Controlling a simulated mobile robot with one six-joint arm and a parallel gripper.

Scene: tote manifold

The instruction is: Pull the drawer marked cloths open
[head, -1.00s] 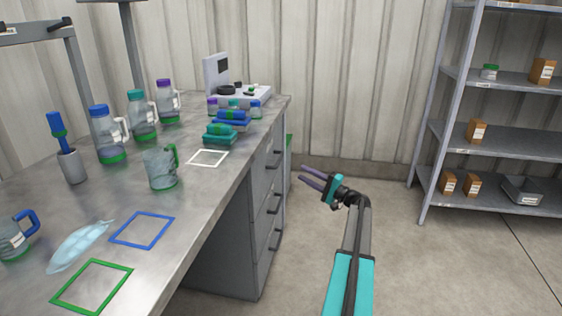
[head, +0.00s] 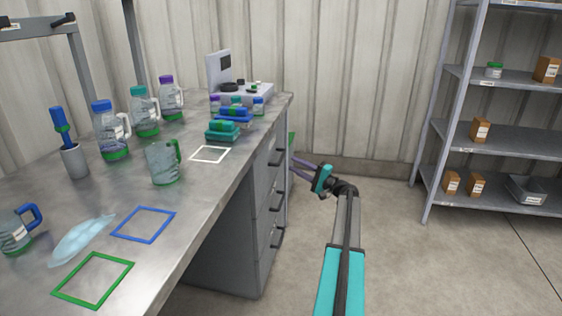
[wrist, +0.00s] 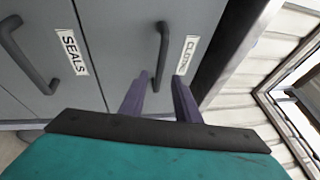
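The drawer marked cloths (wrist: 205,25) shows in the wrist view, with its label partly cut by the tilt of the view. Its dark bar handle (wrist: 161,55) stands upright in that picture. My gripper (wrist: 160,80) is open, with one purple finger to each side of the handle's lower end; I cannot tell whether they touch it. In the head view my gripper (head: 293,162) is at the front of the grey drawer unit (head: 230,230), near the upper drawer's handle. The drawer labels are not readable there. The drawers look shut.
A drawer marked seals (wrist: 50,30) is beside it in the wrist view. A grey shelf rack (head: 440,150) stands at the right. The floor between is clear.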

